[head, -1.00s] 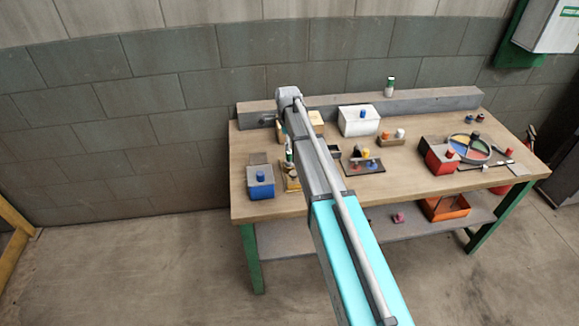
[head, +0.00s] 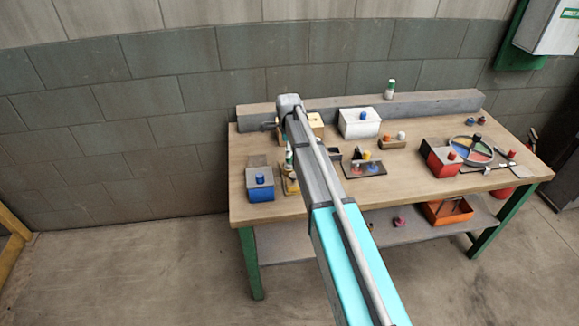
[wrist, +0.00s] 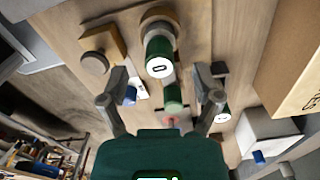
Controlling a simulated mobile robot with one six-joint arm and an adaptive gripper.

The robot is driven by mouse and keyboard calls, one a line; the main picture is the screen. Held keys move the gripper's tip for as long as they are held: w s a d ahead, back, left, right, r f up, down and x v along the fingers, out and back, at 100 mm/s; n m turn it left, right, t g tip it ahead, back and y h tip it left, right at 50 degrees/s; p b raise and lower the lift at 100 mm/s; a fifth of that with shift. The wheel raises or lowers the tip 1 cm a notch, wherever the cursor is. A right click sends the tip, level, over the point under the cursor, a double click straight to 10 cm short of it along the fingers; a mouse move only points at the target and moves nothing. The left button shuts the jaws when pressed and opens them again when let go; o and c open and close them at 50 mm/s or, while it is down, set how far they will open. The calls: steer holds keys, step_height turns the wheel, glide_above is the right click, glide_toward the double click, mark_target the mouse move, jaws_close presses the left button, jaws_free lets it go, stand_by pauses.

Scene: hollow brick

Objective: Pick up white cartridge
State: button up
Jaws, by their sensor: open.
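My gripper (wrist: 161,80) is open and empty in the wrist view, its two fingers spread over the wooden bench top. A green cylinder with a white, marked end (wrist: 159,55) stands on a wooden holder just beyond the fingertips. A smaller green cylinder (wrist: 172,98) shows between the fingers. A white-ended piece (wrist: 219,117) is partly hidden behind the right finger. In the head view my arm hides most of the gripper and what lies under it. A white cylinder (head: 401,135) sits in a small holder; I cannot tell which piece is the white cartridge.
A cardboard box (wrist: 295,65) stands close on the right in the wrist view. In the head view, a blue box (head: 261,190), white box (head: 359,123) and red box (head: 440,165) stand on the bench (head: 290,209). A white-green bottle (head: 389,89) is on the back ledge.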

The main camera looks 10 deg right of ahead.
mark_target(289, 163)
steer(key=shift+s+d+f+b, duration=0.1)
steer(key=shift+d+f+b, duration=0.1)
steer(key=shift+f+b, duration=1.65)
steer(key=shift+f, duration=0.3)
jaws_close()
